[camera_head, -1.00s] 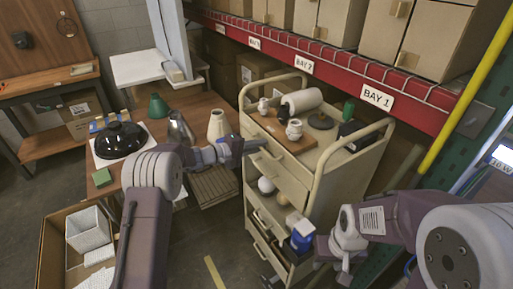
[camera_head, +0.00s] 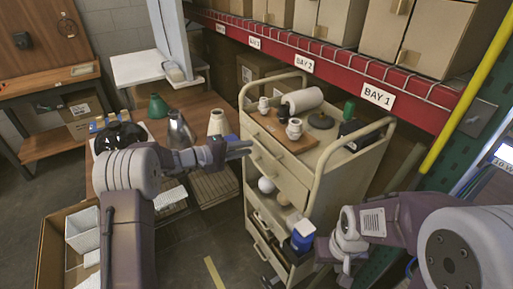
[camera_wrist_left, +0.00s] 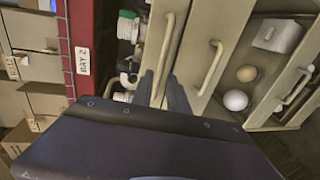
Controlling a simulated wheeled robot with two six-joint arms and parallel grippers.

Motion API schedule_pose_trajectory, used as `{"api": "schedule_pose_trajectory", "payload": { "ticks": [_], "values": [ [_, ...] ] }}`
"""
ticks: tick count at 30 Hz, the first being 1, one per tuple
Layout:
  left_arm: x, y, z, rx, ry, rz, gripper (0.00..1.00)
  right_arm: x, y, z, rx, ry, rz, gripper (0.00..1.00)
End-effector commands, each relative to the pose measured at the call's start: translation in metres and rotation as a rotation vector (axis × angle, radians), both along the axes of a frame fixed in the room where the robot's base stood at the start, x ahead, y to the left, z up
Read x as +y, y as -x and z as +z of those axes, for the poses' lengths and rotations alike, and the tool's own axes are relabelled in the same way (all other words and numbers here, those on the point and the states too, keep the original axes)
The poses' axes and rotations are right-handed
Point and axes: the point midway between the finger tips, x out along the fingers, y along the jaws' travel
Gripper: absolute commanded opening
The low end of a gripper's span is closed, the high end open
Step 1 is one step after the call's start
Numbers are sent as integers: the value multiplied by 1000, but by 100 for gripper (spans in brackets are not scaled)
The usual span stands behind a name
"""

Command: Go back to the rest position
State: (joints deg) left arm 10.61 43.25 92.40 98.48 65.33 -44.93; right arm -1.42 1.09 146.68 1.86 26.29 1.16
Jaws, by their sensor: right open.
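My left arm reaches in from the left, and its gripper (camera_head: 242,149) is beside the upper drawer front of the beige cart (camera_head: 318,190). In the left wrist view its two dark fingers (camera_wrist_left: 163,92) stand apart with nothing between them, in front of drawer handles. My right gripper (camera_head: 345,268) hangs low at the right, beside the cart's lower shelf; its fingers are small and partly hidden by its wrist. I see nothing held in it.
The cart top holds a wooden board (camera_head: 290,138), jars, a white roll (camera_head: 303,100) and a dark disc. A red shelf beam (camera_head: 340,75) runs behind.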

Motion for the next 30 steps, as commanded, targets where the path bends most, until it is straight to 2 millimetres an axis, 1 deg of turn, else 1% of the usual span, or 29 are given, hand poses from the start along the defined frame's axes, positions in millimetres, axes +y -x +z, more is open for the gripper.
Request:
{"api": "schedule_pose_trajectory", "payload": {
  "ticks": [1, 3, 6, 17, 19, 20, 22, 23, 24, 25, 26, 27, 28, 29, 30],
  "values": [
    [8, 5, 1, -1, 0, 3, 20, 0, 0, -2, 0, 0, 0, 41],
    [15, 10, 3, 0, 0, 1, 20, 0, 0, -3, 0, 0, 0, 41],
    [21, 15, 5, 0, 0, -1, 20, 0, 0, -3, 0, 0, 0, 41],
    [22, 16, 5, 1, -1, -2, 20, 0, 0, -3, 0, 0, 0, 41],
    [20, 16, 8, 0, 0, -6, 20, 0, 0, 0, 0, 0, 0, 41],
    [16, 17, 13, -4, -1, -12, 20, 0, 0, 3, 0, 0, 0, 41],
    [6, 19, 38, -35, -8, -31, 20, 0, 0, 12, 0, 0, 0, 41],
    [-1, 21, 54, -56, -12, -45, 20, 0, 0, 17, 0, 0, 0, 41],
    [-13, 30, 79, -78, -19, -69, 20, 0, 0, 27, 0, 0, 0, 41],
    [-27, 45, 94, -84, -43, -109, 20, 0, 0, 35, 0, 0, 0, 41],
    [-39, 65, 101, -79, -88, -161, 20, 0, 0, 43, 0, 0, 0, 41],
    [-52, 96, 99, -51, -172, -232, 20, 0, 0, 52, 0, 0, 0, 41],
    [-57, 120, 91, -18, -244, -282, 20, 0, 0, 57, -1, 0, 0, 41],
    [-58, 144, 81, 21, -316, -326, 20, 0, 0, 62, -1, 0, 0, 41],
    [-55, 175, 67, 73, -419, -378, 20, 0, 0, 67, 0, 0, 0, 41]
  ]
}}
